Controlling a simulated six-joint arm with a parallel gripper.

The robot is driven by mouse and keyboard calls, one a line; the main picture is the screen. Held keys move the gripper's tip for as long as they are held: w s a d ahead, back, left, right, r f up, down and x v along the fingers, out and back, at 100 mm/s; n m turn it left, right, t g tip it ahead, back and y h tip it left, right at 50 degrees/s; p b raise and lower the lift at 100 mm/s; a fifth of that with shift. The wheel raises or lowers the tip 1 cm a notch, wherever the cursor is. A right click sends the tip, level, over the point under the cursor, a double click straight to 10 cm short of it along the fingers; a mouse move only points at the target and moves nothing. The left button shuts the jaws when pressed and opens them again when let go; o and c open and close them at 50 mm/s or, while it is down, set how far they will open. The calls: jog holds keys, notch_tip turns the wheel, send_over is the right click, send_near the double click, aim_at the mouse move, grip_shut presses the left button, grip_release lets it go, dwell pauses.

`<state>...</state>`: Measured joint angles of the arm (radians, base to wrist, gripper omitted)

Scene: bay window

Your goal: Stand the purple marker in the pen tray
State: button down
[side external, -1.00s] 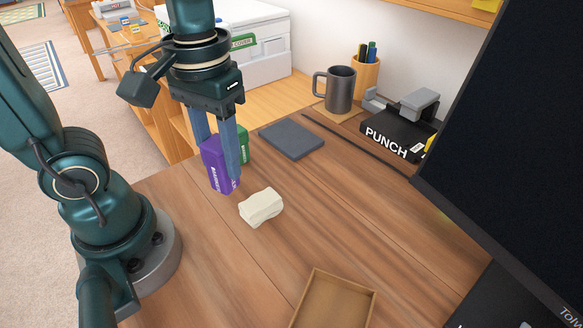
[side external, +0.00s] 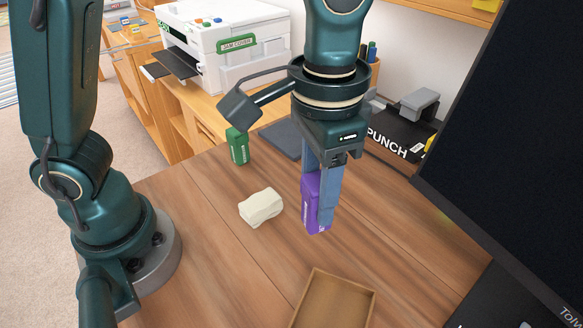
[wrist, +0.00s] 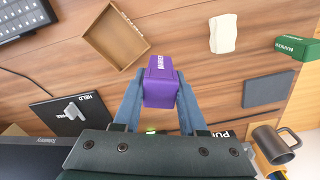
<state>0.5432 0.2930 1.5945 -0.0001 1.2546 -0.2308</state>
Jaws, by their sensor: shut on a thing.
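The purple marker (side external: 311,205) is a chunky block-like piece with white lettering. My gripper (side external: 322,205) is shut on it and holds it upright above the wooden desk. In the wrist view the purple marker (wrist: 160,84) sits between the two blue-grey fingers of my gripper (wrist: 160,100). The pen tray (side external: 336,302) is an open, empty-looking brown box at the front of the desk, nearer the camera than the marker. The tray also shows at the upper left in the wrist view (wrist: 92,47). The marker is apart from the tray.
A cream crumpled lump (side external: 261,207) lies left of the marker. A green marker (side external: 238,146) stands farther back. A dark flat pad (side external: 281,138) lies behind my gripper. A black punch box (side external: 396,135) and a monitor (side external: 510,130) are on the right. Bare desk lies between marker and tray.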

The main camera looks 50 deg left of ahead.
jog(key=shift+s+d+f, duration=0.65)
jog(key=shift+d+f, duration=0.75)
jog(key=shift+f, duration=0.2)
jog(key=shift+s+d+f, duration=0.65)
jog(key=shift+d+f, duration=0.7)
jog(key=shift+f, duration=0.2)
jog(key=shift+s+d+f, duration=0.65)
jog(key=shift+d+f, duration=0.75)
jog(key=shift+f, duration=0.2)
jog(key=shift+f, duration=0.1)
jog(key=shift+c, duration=2.3)
grip_release()
